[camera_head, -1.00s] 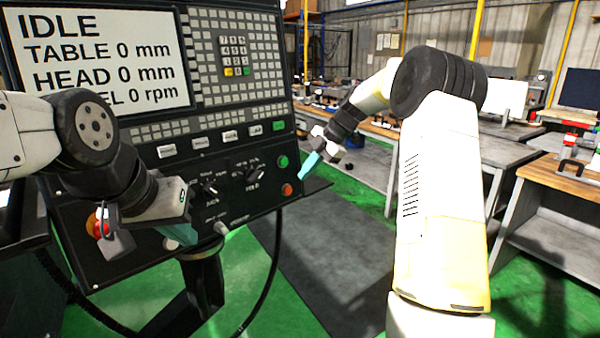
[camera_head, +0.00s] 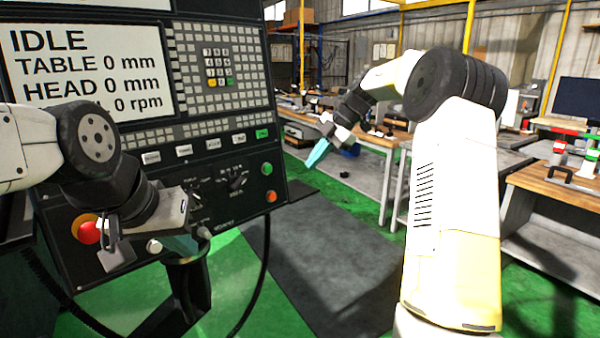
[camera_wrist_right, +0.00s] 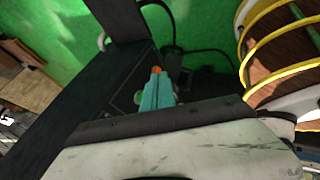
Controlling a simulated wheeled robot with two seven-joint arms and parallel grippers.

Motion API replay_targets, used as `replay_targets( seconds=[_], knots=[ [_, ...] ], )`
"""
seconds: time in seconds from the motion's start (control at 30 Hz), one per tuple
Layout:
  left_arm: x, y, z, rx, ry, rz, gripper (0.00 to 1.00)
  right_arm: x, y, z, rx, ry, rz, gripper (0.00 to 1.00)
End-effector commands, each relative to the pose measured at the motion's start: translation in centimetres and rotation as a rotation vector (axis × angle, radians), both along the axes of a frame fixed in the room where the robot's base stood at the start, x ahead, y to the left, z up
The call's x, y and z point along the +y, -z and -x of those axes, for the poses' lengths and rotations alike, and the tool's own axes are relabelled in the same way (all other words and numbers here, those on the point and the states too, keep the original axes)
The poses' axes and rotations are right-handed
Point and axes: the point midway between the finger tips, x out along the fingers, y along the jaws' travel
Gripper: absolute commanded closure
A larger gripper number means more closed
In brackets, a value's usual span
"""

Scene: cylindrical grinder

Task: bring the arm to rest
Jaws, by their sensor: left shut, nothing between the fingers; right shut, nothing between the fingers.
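My left gripper (camera_head: 180,246) is at the left of the head view, in front of the lower part of the control panel. Its teal fingers are shut and empty, and partly hidden behind its grey body. My right gripper (camera_head: 317,154) is near the middle of the head view, to the right of the panel and apart from it. Its teal fingers are shut with nothing between them. In the right wrist view the right gripper's teal fingers (camera_wrist_right: 157,92) also show together, pointing away from the camera.
The dark control panel (camera_head: 225,120) with a screen (camera_head: 85,70) reading IDLE fills the left. Its red button (camera_head: 88,232) is beside the left gripper. Workbenches (camera_head: 560,185) stand at the right. A grey mat (camera_head: 330,260) lies on the open green floor.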

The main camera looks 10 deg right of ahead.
Motion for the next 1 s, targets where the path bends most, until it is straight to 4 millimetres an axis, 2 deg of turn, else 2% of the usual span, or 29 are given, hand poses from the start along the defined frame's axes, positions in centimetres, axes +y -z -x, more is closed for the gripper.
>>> replay_targets(
  seconds=[0.23, 0.37, 0.47, 0.6, 0.7, 0.87, 1.0],
  knots=[
    [0.0, 0.0, 0.0, 0.000, 0.000, 0.000, 1.00, -1.2, -2.1, 0.5, 0.005, 0.012, 0.003, 1.00],
    [0.0, 0.0, 0.0, 0.000, 0.000, 0.000, 1.00, -0.6, -3.4, 2.6, 0.051, 0.118, 0.029, 1.00],
    [0.0, 0.0, 0.0, 0.000, 0.000, 0.000, 1.00, 0.0, -4.7, 5.8, 0.114, 0.299, 0.059, 1.00],
    [0.0, 0.0, 0.0, 0.000, 0.000, 0.000, 1.00, 0.2, -5.9, 11.7, 0.202, 0.628, 0.076, 1.00],
    [0.0, 0.0, 0.0, 0.000, 0.000, 0.000, 1.00, 0.0, -6.1, 16.1, 0.251, 0.870, 0.051, 1.00],
    [0.0, 0.0, 0.0, 0.000, 0.000, 0.000, 1.00, -0.7, -5.1, 23.1, 0.323, 1.245, -0.048, 1.00],
    [0.0, 0.0, 0.0, 0.000, 0.000, 0.000, 1.00, -1.4, -3.1, 28.7, 0.391, 1.535, -0.188, 1.00]
  ],
)
